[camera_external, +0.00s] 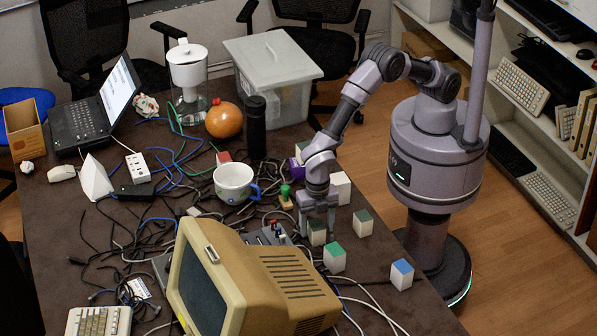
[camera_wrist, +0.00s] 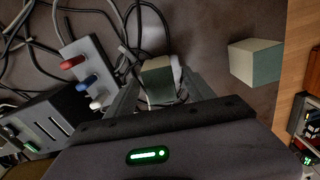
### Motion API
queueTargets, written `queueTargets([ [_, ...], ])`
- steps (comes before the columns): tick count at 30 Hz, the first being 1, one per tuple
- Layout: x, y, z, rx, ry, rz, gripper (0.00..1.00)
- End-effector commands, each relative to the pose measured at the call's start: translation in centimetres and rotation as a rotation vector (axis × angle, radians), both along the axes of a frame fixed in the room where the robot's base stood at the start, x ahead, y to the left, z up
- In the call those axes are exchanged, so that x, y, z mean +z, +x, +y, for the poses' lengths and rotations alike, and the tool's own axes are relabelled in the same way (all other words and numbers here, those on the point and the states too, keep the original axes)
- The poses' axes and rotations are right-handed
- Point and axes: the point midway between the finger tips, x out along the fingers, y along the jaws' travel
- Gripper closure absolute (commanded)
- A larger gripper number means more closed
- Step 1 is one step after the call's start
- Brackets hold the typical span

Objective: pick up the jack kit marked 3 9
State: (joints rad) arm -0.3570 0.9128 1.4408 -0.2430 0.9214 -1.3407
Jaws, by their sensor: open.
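Several small two-tone blocks, which look like the jack kits, stand near the table's right edge; I cannot read 3 9 on any. One grey-green and cream block (camera_external: 317,234) is under my gripper (camera_external: 318,222). In the wrist view this block (camera_wrist: 157,80) lies between the two fingers of my open gripper (camera_wrist: 162,92); contact is not clear. A similar grey-green and cream block (camera_external: 362,223) stands to the right, also in the wrist view (camera_wrist: 256,62). A green-topped block (camera_external: 334,258) and a blue-topped block (camera_external: 401,275) stand nearer the front.
A device with red, blue and white plugs (camera_wrist: 86,76) and loose cables lie left of the gripper. A beige monitor (camera_external: 245,285) stands in front. A blue-handled mug (camera_external: 233,181), a black cylinder (camera_external: 256,128) and a pale block (camera_external: 341,187) are behind.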

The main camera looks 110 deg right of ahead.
Motion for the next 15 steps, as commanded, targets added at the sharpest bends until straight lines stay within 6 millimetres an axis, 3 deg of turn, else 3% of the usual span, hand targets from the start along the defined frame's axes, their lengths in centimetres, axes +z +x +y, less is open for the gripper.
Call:
queueTargets([
  [5,0.03,0.06,0.02,0.000,0.001,-0.002,0.38],
  [15,0.06,0.05,0.02,0.000,0.001,-0.002,1.00],
])
